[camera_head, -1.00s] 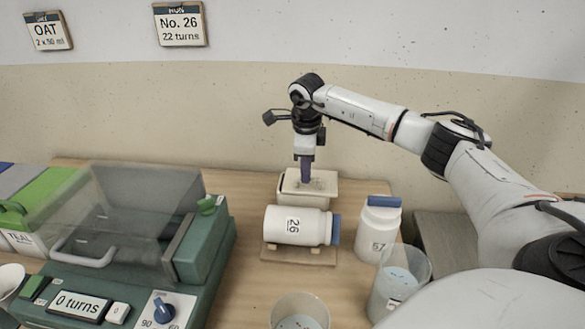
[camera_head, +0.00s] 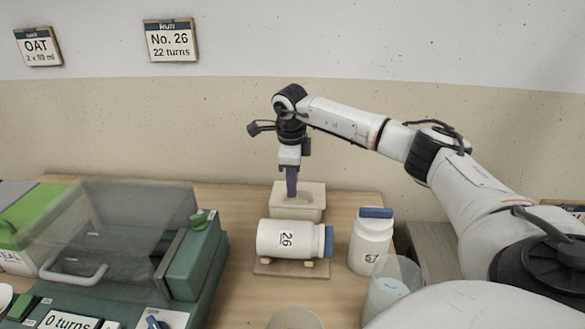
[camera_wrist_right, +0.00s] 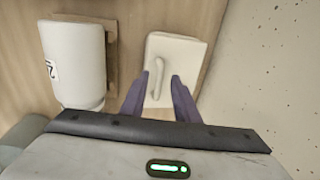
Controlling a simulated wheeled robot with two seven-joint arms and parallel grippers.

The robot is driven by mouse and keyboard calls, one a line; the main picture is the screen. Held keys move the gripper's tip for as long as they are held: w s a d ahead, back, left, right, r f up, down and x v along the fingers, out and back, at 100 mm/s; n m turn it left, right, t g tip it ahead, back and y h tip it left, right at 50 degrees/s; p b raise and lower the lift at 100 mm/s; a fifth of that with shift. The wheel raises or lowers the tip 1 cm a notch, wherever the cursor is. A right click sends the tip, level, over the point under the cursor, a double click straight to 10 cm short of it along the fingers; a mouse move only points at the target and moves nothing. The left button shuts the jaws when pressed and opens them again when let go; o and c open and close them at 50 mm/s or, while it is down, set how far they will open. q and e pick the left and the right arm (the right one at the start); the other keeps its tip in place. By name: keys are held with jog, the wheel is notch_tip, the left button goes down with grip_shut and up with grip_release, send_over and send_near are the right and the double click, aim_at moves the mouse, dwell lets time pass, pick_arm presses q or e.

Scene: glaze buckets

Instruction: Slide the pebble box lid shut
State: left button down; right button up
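The pebble box (camera_head: 310,214) is a small pale beige box behind the bottle marked 26. In the right wrist view its pale top (camera_wrist_right: 186,52) carries a raised handle bar (camera_wrist_right: 157,78). How far the lid covers the box is hard to tell. My right gripper (camera_head: 291,193) points straight down over the box's left half. In the right wrist view its two purple fingers (camera_wrist_right: 158,80) stand apart, with the handle between them and a gap on both sides. My left gripper is not in view.
A white bottle marked 26 (camera_head: 287,239) lies on a wooden cradle (camera_head: 291,269) just in front of the box. A blue-capped bottle marked 57 (camera_head: 370,243) stands to the right. A green machine with a clear cover (camera_head: 110,230) fills the left. The wall is close behind.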

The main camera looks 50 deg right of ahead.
notch_tip(320, 180, up, 10)
jog(key=s+a, duration=0.1)
jog(key=shift+a+f, duration=0.25)
dwell(0.4)
